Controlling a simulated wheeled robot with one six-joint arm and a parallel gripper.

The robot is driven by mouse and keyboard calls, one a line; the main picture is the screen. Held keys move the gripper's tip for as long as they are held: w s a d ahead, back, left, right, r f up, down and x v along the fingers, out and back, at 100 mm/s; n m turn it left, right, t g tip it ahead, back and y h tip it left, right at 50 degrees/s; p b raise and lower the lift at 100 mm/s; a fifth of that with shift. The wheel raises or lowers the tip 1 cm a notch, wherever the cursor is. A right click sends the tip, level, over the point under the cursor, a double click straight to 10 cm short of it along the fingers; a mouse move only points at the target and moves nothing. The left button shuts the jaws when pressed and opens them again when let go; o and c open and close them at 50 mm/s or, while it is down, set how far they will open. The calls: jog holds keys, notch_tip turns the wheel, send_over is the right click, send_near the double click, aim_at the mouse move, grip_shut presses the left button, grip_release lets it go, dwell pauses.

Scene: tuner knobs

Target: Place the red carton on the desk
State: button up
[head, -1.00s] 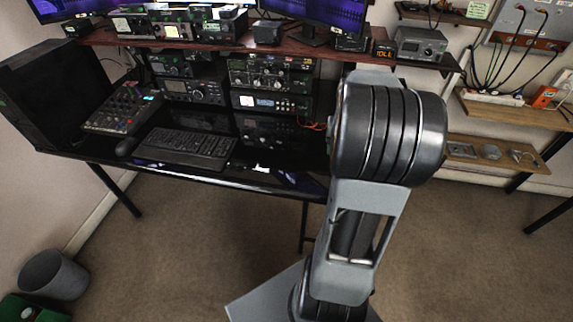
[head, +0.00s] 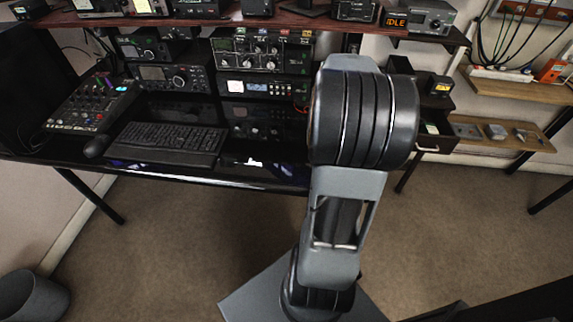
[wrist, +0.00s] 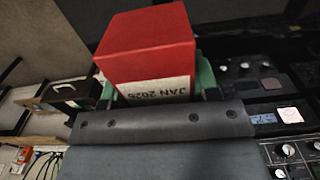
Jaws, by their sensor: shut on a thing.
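In the wrist view, the red carton (wrist: 148,45) sits between the green pads of my gripper (wrist: 155,82), which is shut on it. The carton shows a plain red top and a white label reading "JAN 2026", upside down in this view. In the head view, my arm hides the gripper, and the carton cannot be seen. The black glossy desk (head: 262,172) spans the left and middle of the head view, and my arm covers its right part.
A keyboard (head: 170,142), mouse (head: 98,145) and mixer (head: 95,105) occupy the desk's left. Stacked radios (head: 262,55) stand behind. An open drawer (head: 436,138) shows right of my arm. A wooden shelf (head: 505,135) is farther right. A bin (head: 32,297) stands lower left.

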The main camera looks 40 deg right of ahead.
jog(key=w+a+f, duration=0.5)
jog(key=w+a, duration=0.1)
jog(key=w, duration=0.2)
send_over(281, 161)
jog(key=f, duration=0.4)
jog(key=shift+s+d+f+b, duration=0.15)
jog(key=shift+s+b, duration=0.1)
jog(key=shift+b, duration=0.05)
jog(key=shift+w+f, duration=0.1)
jog(key=shift+f, duration=0.1)
jog(key=shift+w+a+f, duration=0.1)
jog(key=shift+f, duration=0.8)
jog(key=shift+w+a+f, duration=0.1)
jog(key=shift+f, duration=0.75)
jog(key=shift+f+b, duration=0.15)
jog(key=shift+b, duration=0.15)
jog(key=o, duration=1)
